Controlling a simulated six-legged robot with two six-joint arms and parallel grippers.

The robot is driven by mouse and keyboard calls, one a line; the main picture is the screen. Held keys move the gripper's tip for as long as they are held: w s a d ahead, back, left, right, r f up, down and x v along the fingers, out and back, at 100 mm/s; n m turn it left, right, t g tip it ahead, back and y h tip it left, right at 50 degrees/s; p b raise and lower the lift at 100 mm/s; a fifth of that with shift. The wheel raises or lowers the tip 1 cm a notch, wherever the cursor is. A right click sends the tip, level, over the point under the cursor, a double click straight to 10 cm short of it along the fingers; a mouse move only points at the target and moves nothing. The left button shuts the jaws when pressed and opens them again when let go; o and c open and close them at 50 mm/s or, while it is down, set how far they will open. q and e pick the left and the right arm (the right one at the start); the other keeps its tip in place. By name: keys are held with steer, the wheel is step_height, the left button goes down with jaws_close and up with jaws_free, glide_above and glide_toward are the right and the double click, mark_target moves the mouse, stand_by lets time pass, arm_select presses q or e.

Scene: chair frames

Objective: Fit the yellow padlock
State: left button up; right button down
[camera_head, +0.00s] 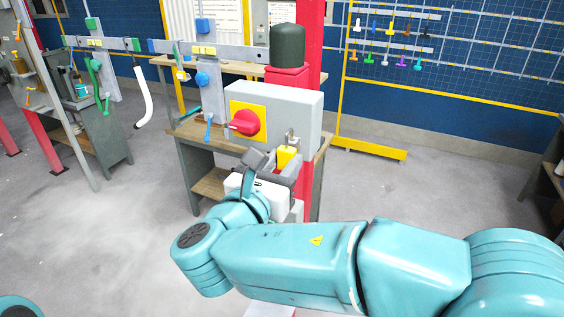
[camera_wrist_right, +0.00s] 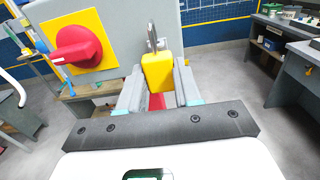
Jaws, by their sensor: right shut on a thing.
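The yellow padlock (camera_wrist_right: 157,72) is upright between the fingers of my right gripper (camera_wrist_right: 158,88), which is shut on it. Its metal shackle (camera_wrist_right: 152,38) points up beside the right side of the grey switch box (camera_head: 280,112). I cannot tell whether the shackle passes through anything there. In the head view the padlock (camera_head: 286,157) shows just below the box's lower right, partly hidden by my right gripper (camera_head: 276,168). The box carries a red rotary handle (camera_head: 244,122) on a yellow plate (camera_head: 261,113). My left gripper is out of view.
A red post (camera_head: 312,60) stands behind the box, with a dark green cap (camera_head: 287,45) beside it. A workbench (camera_head: 195,140) is behind. A grey rail (camera_head: 150,46) with coloured clamps and a hanging white tube (camera_head: 143,98) is at left.

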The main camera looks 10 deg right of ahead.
steer(key=shift+f+b, duration=0.65)
steer(key=shift+f, duration=0.35)
steer(key=c, duration=0.7)
jaws_free()
steer(key=shift+c, duration=0.4)
steer(key=v, duration=0.9)
steer(key=shift+p, duration=0.3)
steer(key=shift+w, duration=0.1)
